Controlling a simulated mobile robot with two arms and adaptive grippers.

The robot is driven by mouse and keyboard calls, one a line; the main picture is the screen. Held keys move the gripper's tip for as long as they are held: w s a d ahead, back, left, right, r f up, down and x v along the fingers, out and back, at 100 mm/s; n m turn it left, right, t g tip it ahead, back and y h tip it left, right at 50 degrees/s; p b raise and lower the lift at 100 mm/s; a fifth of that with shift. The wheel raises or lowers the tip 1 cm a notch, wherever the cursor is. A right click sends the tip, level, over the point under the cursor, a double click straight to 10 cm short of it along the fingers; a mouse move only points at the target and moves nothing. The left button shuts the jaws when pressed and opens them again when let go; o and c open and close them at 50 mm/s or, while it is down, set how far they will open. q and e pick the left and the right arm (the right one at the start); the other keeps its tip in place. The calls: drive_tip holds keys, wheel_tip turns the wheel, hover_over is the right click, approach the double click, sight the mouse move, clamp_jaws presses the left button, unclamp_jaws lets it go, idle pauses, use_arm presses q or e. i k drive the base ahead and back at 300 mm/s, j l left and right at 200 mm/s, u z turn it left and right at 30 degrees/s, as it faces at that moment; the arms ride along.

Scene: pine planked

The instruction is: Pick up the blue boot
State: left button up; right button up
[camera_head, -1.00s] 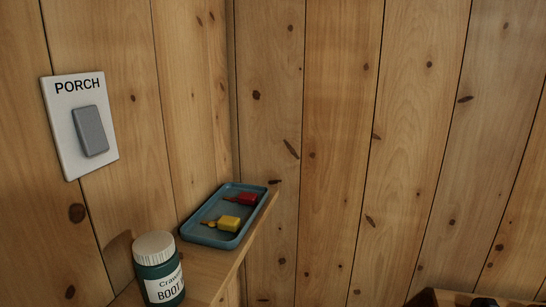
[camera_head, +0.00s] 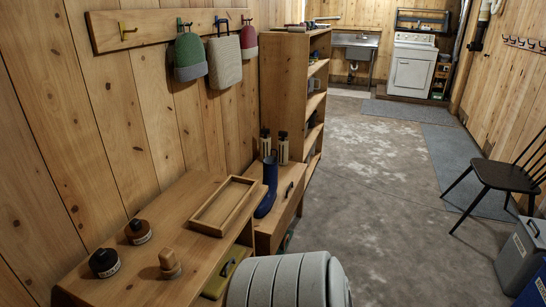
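The blue boot (camera_head: 268,187) stands upright on a low wooden bench (camera_head: 291,200), between a wooden cabinet and a tall shelf. Its shaft rises above the bench top and its toe points down toward the front of the picture. Neither of my grippers shows in the head view, so I cannot see their state.
A wooden cabinet (camera_head: 181,203) with an empty wooden tray (camera_head: 206,228), two dark jars and a wooden knob-like piece stands nearer. A grey ribbed rounded object (camera_head: 277,284) is in front. A black chair (camera_head: 493,178) stands right. The concrete floor (camera_head: 375,200) between is clear.

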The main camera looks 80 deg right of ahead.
sight(265, 183)
drive_tip(key=z, duration=2.6)
drive_tip(key=i+l+u, duration=0.1)
drive_tip(key=i+l, duration=0.35)
drive_tip(key=i+l+u, duration=0.1)
drive_tip(key=i+l, duration=0.3)
drive_tip(key=l, duration=0.15)
